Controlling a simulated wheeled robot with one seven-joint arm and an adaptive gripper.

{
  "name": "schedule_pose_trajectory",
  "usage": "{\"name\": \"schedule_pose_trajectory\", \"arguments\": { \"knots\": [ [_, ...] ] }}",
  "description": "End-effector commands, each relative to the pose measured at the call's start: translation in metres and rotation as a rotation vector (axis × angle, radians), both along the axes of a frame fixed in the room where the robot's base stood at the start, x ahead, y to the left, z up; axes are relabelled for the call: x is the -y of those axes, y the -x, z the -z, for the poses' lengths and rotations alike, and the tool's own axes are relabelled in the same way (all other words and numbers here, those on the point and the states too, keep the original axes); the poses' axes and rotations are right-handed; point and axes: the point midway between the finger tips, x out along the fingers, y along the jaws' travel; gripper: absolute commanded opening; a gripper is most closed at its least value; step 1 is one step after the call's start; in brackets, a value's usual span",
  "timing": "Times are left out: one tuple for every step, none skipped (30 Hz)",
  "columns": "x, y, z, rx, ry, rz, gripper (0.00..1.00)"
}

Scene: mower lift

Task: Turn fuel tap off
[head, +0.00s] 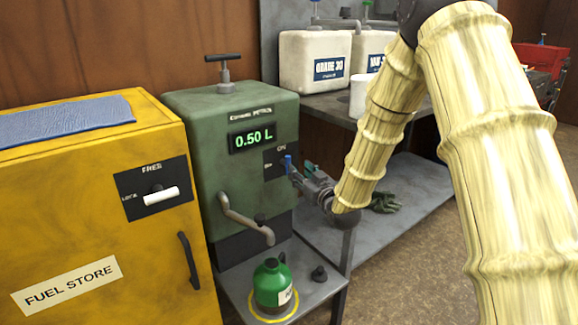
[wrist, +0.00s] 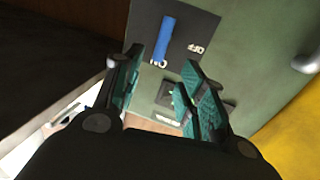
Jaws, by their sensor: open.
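The fuel tap is a blue lever (head: 288,165) on a dark plate on the front of the green dispenser (head: 222,112). It also shows in the wrist view, as a blue bar (wrist: 165,40) lying toward the ON mark, with the OFF mark to one side. My gripper (head: 300,176) is open close to the plate, just right of the lever in the head view. In the wrist view its two teal-padded fingers (wrist: 160,76) are apart and empty, and the lever appears beyond the fingertips. I cannot tell whether a finger touches the lever.
The dispenser display reads 0.50 L. A bent spout (head: 245,218) sticks out above a green container (head: 272,284) on a low shelf. A yellow fuel store cabinet (head: 85,220) stands at left. White jugs (head: 315,60) stand on the bench behind.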

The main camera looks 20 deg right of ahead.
Motion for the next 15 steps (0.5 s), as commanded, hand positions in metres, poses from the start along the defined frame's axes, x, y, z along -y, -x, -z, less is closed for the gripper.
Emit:
{"name": "schedule_pose_trajectory", "arguments": {
  "knots": [
    [-0.002,-0.009,0.002,0.002,0.001,-0.001,0.40],
    [-0.003,-0.013,0.002,0.002,0.001,-0.001,0.40],
    [-0.004,-0.020,0.003,0.001,0.001,-0.001,0.40],
    [-0.004,-0.025,0.002,0.002,0.001,-0.001,0.40],
    [-0.005,-0.030,0.003,0.001,0.001,-0.001,0.40],
    [-0.006,-0.036,0.003,0.000,0.001,-0.001,0.40],
    [-0.007,-0.041,0.003,0.001,0.001,-0.001,0.40],
    [-0.007,-0.046,0.003,0.001,0.001,-0.001,0.40],
    [-0.008,-0.052,0.002,0.001,0.001,0.000,0.40],
    [-0.009,-0.056,0.002,0.000,0.001,0.000,0.40],
    [-0.009,-0.060,0.002,0.001,0.001,0.000,0.40],
    [-0.010,-0.065,0.002,0.001,0.001,0.000,0.40],
    [-0.010,-0.068,0.002,0.000,0.001,0.000,0.40],
    [-0.011,-0.071,0.002,0.000,0.000,0.000,0.40],
    [-0.011,-0.075,0.002,0.000,0.000,0.000,0.40]
  ]
}}
